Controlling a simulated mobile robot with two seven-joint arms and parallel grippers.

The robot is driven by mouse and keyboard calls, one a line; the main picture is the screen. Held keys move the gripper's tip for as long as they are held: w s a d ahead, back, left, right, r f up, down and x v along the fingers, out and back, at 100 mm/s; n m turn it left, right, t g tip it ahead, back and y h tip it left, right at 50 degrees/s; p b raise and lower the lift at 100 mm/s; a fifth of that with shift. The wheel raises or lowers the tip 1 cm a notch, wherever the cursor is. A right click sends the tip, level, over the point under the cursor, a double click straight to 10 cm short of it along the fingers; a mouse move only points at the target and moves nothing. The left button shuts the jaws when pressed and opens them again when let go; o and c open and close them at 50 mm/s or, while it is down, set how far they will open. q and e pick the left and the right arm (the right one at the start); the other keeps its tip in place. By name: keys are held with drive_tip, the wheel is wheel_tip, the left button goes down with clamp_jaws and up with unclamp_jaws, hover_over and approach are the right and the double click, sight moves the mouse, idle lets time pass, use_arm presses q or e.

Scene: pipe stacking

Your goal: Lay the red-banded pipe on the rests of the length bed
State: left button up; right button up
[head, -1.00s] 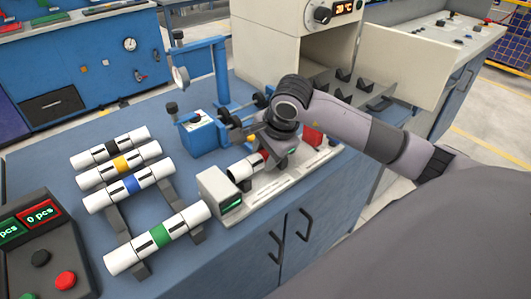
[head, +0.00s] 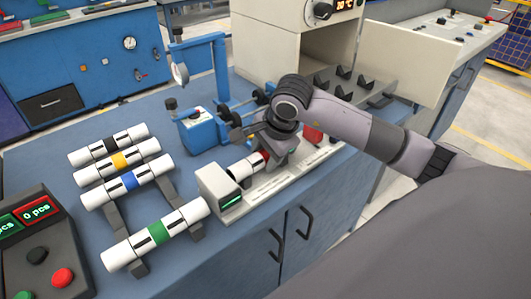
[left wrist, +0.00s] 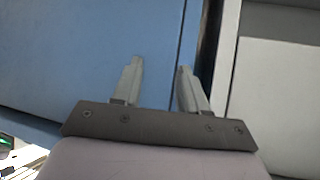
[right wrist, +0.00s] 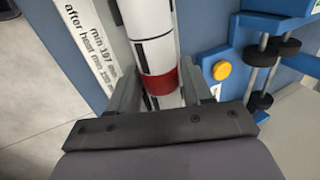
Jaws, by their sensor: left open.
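The red-banded pipe (head: 243,167) lies lengthwise along the length bed (head: 285,184), its near end close to the grey end block with a green display (head: 218,190). The right wrist view shows its white body (right wrist: 152,35) and red band (right wrist: 161,82). My right gripper (head: 266,146) is over the band; its fingers (right wrist: 165,90) stand on either side of the pipe, spread with gaps beside it. The rests under the pipe are hidden. My left gripper (left wrist: 160,65) is open and empty in front of a blue cabinet face, outside the head view.
A beige oven (head: 270,45) and a tray with dark V-rests (head: 343,72) stand behind.

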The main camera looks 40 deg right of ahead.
drive_tip(key=shift+o, duration=1.2)
use_arm(q)
drive_tip(key=shift+w+d+r, duration=0.1)
drive_tip(key=shift+r, duration=0.15)
use_arm(e)
drive_tip(key=v, duration=0.7)
use_arm(q)
drive_tip(key=shift+f, duration=0.1)
use_arm(e)
drive_tip(key=shift+r, duration=0.1)
drive_tip(key=shift+s, duration=0.15)
